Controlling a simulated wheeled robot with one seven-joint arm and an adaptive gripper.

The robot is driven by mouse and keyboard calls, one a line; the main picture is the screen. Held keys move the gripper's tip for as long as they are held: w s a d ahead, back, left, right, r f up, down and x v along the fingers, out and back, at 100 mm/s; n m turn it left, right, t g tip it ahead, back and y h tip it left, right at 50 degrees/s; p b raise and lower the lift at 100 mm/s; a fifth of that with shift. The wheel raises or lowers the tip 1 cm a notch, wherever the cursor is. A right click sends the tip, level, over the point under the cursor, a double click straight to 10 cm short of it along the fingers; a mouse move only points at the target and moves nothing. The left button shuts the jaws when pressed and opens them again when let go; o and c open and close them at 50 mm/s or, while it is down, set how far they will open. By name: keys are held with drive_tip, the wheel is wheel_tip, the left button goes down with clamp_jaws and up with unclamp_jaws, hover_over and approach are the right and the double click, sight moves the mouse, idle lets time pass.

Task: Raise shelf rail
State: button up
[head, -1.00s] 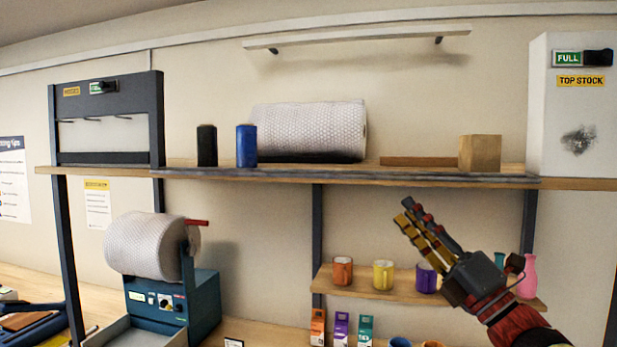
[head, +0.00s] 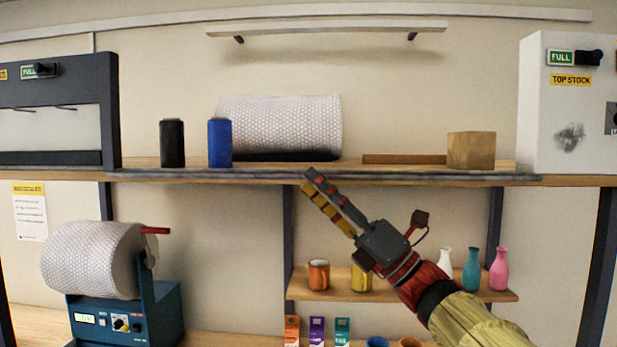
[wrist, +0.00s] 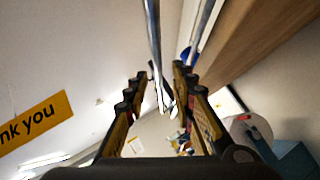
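The shelf rail (head: 430,176) is a thin grey bar lying low along the front edge of the upper wooden shelf. My gripper (head: 308,180) points up and left, with its fingertips at the shelf's front edge, near the middle of the rail. In the wrist view my gripper (wrist: 160,75) has its two fingers apart with a gap between them. A grey bar (wrist: 154,40), seemingly part of the rail, runs toward that gap. I cannot tell whether the fingers touch it.
On the upper shelf stand a black spool (head: 172,144), a blue spool (head: 220,143), a bubble-wrap roll (head: 280,124) and a wooden block (head: 471,151). A white cabinet (head: 565,105) stands at the right end. Mugs and vases stand on the lower shelf (head: 405,291) behind my arm.

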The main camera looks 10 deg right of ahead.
drive_tip(key=shift+x, duration=1.2)
drive_tip(key=shift+r, duration=0.1)
drive_tip(key=shift+c, duration=0.9)
drive_tip(key=shift+d, duration=0.1)
drive_tip(key=c, duration=0.4)
clamp_jaws()
